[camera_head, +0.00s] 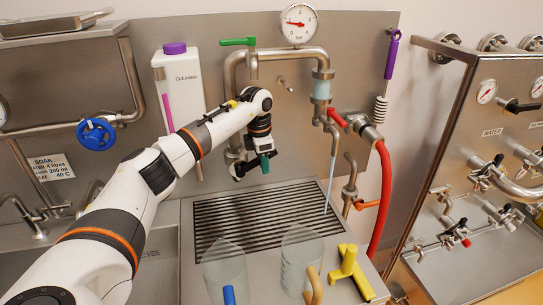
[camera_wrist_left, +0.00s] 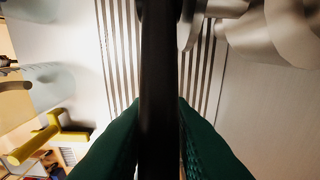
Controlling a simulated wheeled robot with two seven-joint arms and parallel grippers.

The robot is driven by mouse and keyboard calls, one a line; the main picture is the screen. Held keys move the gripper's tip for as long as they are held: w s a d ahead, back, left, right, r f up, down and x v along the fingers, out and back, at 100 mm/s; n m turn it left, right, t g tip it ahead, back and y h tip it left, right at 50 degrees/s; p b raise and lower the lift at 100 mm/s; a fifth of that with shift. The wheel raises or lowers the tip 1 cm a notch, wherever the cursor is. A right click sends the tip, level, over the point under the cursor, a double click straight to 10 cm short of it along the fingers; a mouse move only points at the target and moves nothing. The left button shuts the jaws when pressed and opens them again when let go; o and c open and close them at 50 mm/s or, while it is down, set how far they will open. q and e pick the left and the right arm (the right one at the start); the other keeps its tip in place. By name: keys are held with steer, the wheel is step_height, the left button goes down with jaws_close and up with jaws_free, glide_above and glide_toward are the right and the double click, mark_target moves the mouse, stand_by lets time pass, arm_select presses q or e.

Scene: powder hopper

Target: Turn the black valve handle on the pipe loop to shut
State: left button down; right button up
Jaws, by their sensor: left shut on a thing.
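The pipe loop (camera_head: 230,85) stands against the steel back panel, with a gauge on top and a pale blue sight section (camera_head: 322,90) on its right leg. My left gripper (camera_head: 265,163) is at the lower left leg of the loop. In the left wrist view, its green fingers close from both sides on the black valve handle (camera_wrist_left: 160,70), a long dark bar running up the picture. The arm and gripper hide most of the handle and valve in the head view. A thin bluish stream (camera_head: 329,187) falls from the spout onto the grate. My right gripper is out of view.
Two clear jugs (camera_head: 300,255) and a yellow-handled thing (camera_head: 348,268) stand at the front of the slotted drain grate (camera_head: 215,222). A green lever (camera_head: 238,41), red lever (camera_head: 337,118), red hose (camera_head: 382,205) and cleaner bottle (camera_head: 183,85) are close by.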

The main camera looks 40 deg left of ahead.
arm_select(q)
steer(key=shift+w+d+g+y, duration=0.2)
steer(key=shift+d+g+y, duration=0.1)
steer(key=shift+g, duration=0.1)
steer(key=shift+s+a+f+g+y+b, duration=0.1)
steer(key=shift+s+f+g+y+b, duration=0.1)
steer(key=shift+f+g+y+b, duration=0.9)
steer(key=shift+s+a+f+g+y+b, duration=0.15)
steer(key=shift+f+g+y+b, duration=0.65)
steer(key=shift+f+g+b, duration=0.45)
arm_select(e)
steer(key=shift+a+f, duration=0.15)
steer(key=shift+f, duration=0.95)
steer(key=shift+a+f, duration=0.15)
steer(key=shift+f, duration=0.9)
arm_select(q)
steer(key=shift+d, duration=0.1)
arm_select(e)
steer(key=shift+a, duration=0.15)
arm_select(q)
steer(key=c, duration=1.3)
jaws_free()
steer(key=shift+w+r, duration=0.1)
